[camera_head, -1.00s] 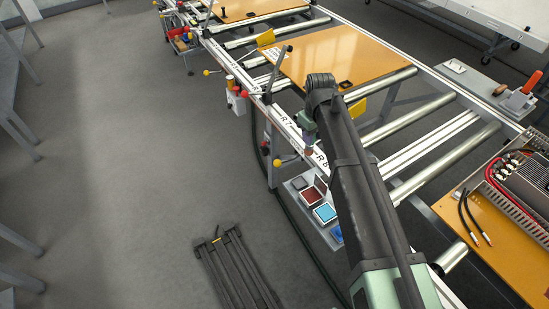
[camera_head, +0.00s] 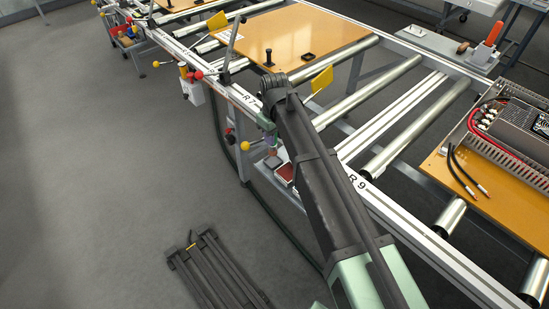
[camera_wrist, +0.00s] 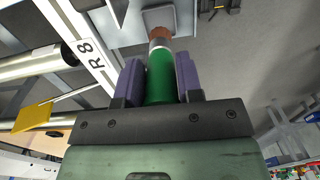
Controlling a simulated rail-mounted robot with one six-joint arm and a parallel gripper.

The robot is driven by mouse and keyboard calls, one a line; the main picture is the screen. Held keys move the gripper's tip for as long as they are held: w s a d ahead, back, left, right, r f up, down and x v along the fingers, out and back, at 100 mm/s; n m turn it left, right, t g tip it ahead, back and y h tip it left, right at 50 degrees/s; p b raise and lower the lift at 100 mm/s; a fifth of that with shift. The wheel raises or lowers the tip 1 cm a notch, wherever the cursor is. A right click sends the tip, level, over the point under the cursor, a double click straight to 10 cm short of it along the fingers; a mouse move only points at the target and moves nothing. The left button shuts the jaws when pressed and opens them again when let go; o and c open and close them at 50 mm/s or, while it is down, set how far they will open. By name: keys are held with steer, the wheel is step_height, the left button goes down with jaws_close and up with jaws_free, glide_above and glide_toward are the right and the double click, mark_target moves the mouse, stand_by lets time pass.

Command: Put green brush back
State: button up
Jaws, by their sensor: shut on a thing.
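The green brush (camera_wrist: 160,78) is in the wrist view, with a green handle, a metal ferrule and brown bristles pointing away from my gripper. My gripper (camera_wrist: 158,82) is shut on the handle, one purple-grey finger on each side. The bristles overlap a small grey plate or holder; I cannot tell whether they touch it. In the head view my gripper (camera_head: 267,124) hangs at the rail's near edge, mostly hidden behind my arm, and the brush is barely visible there.
A white holder (camera_head: 192,93) with red and yellow ends hangs on the rail. A reddish pad (camera_head: 285,172) sits below the rail, partly hidden by my arm. A wooden board (camera_head: 290,38) lies on the rollers. A dark slatted rack (camera_head: 215,270) stands on open floor.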

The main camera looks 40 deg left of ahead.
step_height(320, 180, down, 4)
steer(key=b, duration=0.4)
steer(key=shift+f, duration=0.25)
steer(key=shift+r, duration=0.3)
steer(key=shift+f, duration=0.2)
steer(key=o, duration=1)
step_height(320, 180, up, 13)
steer(key=p, duration=1.2)
steer(key=shift+w+f, duration=0.1)
steer(key=shift+f, duration=0.2)
